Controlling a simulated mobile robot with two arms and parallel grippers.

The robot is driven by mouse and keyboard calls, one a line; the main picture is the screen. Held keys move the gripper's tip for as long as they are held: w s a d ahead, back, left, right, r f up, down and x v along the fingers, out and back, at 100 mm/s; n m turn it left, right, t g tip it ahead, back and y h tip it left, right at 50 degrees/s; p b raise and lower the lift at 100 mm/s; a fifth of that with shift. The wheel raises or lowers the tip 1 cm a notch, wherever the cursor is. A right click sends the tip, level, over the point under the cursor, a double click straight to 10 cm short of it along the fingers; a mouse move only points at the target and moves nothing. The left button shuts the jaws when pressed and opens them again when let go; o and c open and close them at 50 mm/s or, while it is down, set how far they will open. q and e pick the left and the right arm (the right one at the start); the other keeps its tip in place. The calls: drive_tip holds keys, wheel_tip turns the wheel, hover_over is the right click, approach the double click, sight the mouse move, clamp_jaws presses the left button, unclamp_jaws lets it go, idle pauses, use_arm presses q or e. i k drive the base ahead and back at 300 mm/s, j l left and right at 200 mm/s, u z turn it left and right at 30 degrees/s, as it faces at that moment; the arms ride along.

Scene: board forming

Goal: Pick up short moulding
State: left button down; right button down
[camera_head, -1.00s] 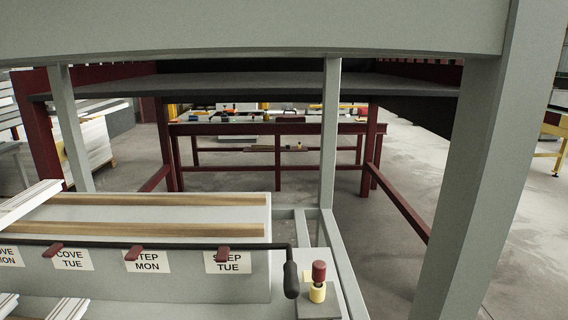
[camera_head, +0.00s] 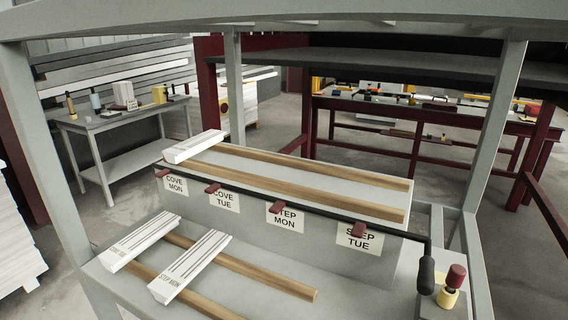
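Three short white mouldings show in the head view. One moulding (camera_head: 194,146) lies across the left end of the wooden strips on top of the grey box. A second moulding (camera_head: 140,241) lies at the lower left on the lower wooden strips. A third moulding (camera_head: 190,266), with grooves along its top and lettering that seems to read STEP MON, lies to its right on the same strips. Neither of my grippers is in view.
The grey box (camera_head: 290,212) bears labels COVE MON, COVE TUE, STEP MON and STEP TUE below a black bar with a handle (camera_head: 426,272). A red-and-yellow knob (camera_head: 453,286) stands at right. Grey frame posts (camera_head: 490,130) surround the bench. A side table (camera_head: 125,122) stands at left.

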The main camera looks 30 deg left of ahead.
sight(120, 254)
drive_tip(key=u, duration=1.85)
